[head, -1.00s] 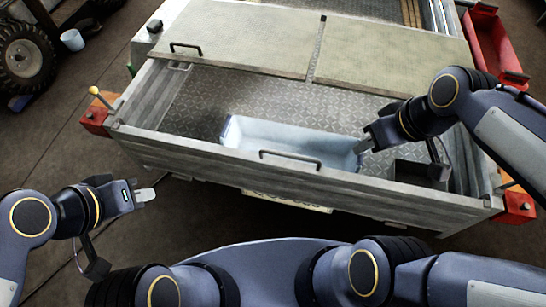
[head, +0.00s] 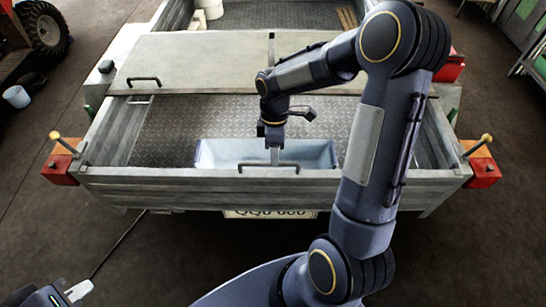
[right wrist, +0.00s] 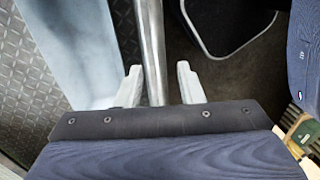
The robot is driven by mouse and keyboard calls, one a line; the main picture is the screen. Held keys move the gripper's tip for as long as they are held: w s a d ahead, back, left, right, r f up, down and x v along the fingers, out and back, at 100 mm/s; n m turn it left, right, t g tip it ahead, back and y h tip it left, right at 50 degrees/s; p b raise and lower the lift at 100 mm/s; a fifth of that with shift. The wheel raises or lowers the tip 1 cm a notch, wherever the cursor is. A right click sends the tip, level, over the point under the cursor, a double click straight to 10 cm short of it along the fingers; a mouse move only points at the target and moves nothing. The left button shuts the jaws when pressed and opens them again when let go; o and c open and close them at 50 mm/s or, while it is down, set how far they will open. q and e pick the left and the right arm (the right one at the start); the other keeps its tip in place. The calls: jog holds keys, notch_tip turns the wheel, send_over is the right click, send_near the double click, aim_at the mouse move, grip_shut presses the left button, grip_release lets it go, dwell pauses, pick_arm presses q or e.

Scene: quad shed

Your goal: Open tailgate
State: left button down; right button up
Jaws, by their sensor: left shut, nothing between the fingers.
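The tailgate (head: 380,182) is the grey metal rear board of the trailer. It stands upright, with a dark handle (head: 250,165) at the middle of its top edge. I cannot tell whether this bar is the top rail or another part; a gap shows at the right finger. My left gripper (head: 77,291) is shut and empty at the lower left, away from the trailer.
A pale blue tub (head: 320,152) lies in the bed right behind the tailgate. Red corner blocks with yellow-topped knobs stand at the left (head: 60,165) and right (head: 482,168).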

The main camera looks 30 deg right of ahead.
jog(key=shift+s+a+f, duration=0.1)
jog(key=shift+s+f, duration=0.1)
jog(key=shift+f, duration=0.9)
grip_shut()
